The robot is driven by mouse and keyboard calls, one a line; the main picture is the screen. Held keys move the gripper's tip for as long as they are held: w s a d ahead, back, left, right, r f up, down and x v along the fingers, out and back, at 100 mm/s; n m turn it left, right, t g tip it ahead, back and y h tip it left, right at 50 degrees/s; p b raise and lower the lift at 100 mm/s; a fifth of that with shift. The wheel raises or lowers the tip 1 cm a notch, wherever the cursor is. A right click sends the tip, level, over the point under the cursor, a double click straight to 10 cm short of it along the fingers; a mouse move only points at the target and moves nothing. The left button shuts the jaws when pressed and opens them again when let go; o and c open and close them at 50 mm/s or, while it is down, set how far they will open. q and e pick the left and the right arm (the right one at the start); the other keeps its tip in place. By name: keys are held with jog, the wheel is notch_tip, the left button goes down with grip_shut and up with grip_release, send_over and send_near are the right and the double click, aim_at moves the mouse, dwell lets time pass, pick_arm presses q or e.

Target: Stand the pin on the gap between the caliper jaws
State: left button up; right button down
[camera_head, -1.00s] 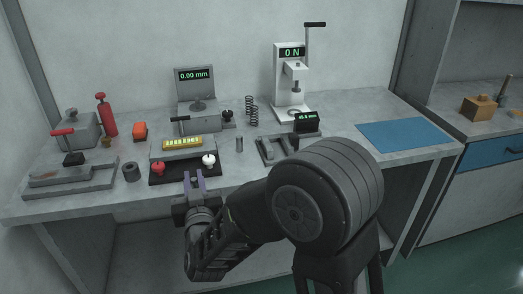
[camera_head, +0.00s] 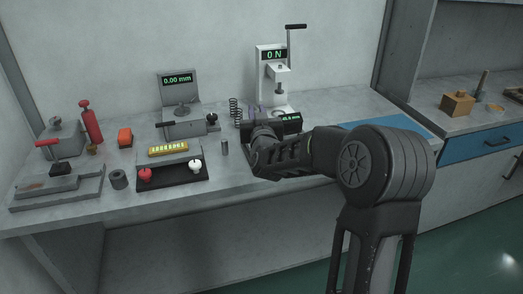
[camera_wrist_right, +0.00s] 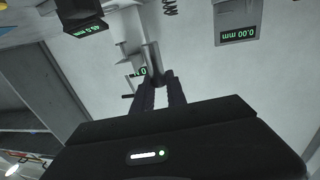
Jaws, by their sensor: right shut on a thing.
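My right gripper (camera_head: 255,109) reaches over the caliper on the bench, its fingers pointing to the back. In the right wrist view the fingers (camera_wrist_right: 163,80) are shut on a grey rod, which looks like the pin (camera_wrist_right: 151,57); its far end sticks out past the fingertips. The pin cannot be made out in the head view. The caliper's dark display (camera_head: 290,119) shows right of my gripper, and also in the right wrist view (camera_wrist_right: 84,27). My wrist hides most of the caliper jaws, so their gap cannot be seen. My left gripper is out of view.
A small grey cylinder (camera_head: 224,147) stands left of my wrist. A spring (camera_head: 234,111) and a white force press (camera_head: 273,85) stand behind. A black tray (camera_head: 172,175) with red and white knobs is at left. A blue mat (camera_head: 405,125) lies right.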

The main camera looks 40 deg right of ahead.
jog(key=shift+s+d+r, duration=0.15)
jog(key=shift+d+r, duration=0.15)
jog(key=shift+d, duration=0.45)
jog(key=shift+f, duration=3.15)
jog(key=shift+f+b, duration=0.35)
jog(key=shift+f, duration=1.5)
jog(key=shift+f, duration=0.1)
jog(key=shift+f, duration=0.1)
jog(key=c, duration=1.3)
grip_release()
jog(key=shift+c, duration=0.2)
